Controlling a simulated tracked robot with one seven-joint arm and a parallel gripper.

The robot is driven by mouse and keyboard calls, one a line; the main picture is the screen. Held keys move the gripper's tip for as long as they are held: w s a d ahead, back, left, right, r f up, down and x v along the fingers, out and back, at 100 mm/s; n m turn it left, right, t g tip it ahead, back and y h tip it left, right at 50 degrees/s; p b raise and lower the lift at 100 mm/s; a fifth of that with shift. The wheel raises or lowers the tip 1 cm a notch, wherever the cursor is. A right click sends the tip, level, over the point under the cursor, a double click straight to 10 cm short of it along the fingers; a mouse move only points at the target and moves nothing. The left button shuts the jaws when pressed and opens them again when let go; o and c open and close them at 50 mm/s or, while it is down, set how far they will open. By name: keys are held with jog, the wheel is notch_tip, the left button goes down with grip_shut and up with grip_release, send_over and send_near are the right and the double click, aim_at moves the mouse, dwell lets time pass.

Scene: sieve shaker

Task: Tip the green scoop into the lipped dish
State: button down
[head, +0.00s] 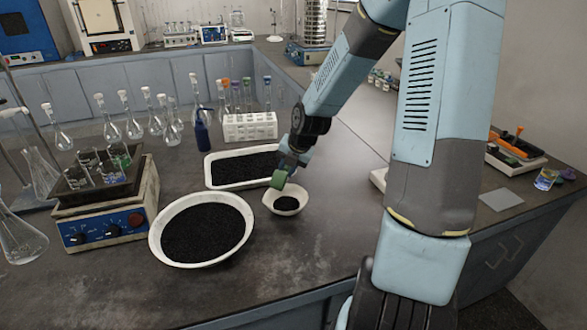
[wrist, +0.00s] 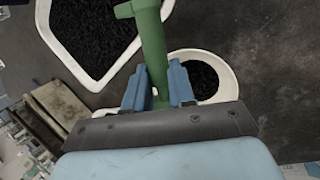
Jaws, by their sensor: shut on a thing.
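The green scoop (head: 278,179) is in my gripper (head: 289,160), over the back left rim of a small white dish (head: 270,207). In the wrist view, the scoop's handle (wrist: 152,50) runs between the two blue fingers of my gripper (wrist: 158,85), which are shut on it. The scoop's head is cut off at the top edge there, and I cannot see what is inside it. The small dish shows to the right of the fingers in the wrist view (wrist: 232,82). Dark granules (head: 287,203) lie in its bottom.
A white rectangular tray (head: 208,172) of black granules stands behind the dish. A large round white pan (head: 157,245) of black granules stands to its left. A hotplate (head: 105,225), flasks and a tube rack (head: 250,127) stand farther off. The bench front right of the dish is clear.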

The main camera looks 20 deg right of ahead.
jog(key=shift+w+a+h, duration=0.1)
jog(key=shift+a+h, duration=0.15)
jog(key=shift+h, duration=0.05)
jog(key=shift+w+a+r+g+h, duration=0.15)
jog(key=shift+w+r+g+h, duration=0.1)
jog(key=shift+g+h, duration=0.5)
dwell(0.4)
jog(key=shift+w+a+r+n+g+h, duration=0.15)
jog(key=shift+a+g+h, duration=0.15)
jog(key=shift+g+h, duration=0.35)
jog(key=shift+w+a+r+n+g+h, duration=0.15)
jog(key=shift+a+g+h, duration=0.15)
jog(key=shift+h, duration=0.5)
jog(key=shift+g+h, duration=0.3)
jog(key=shift+h, duration=0.2)
jog(key=shift+w+a+r+n+g+h, duration=0.1)
jog(key=shift+w+a+n+g+h, duration=0.1)
jog(key=shift+g+h, duration=0.6)
jog(key=shift+w+a+r+n+g+h, duration=0.15)
jog(key=shift+g+h, duration=0.25)
jog(key=shift+h, duration=0.7)
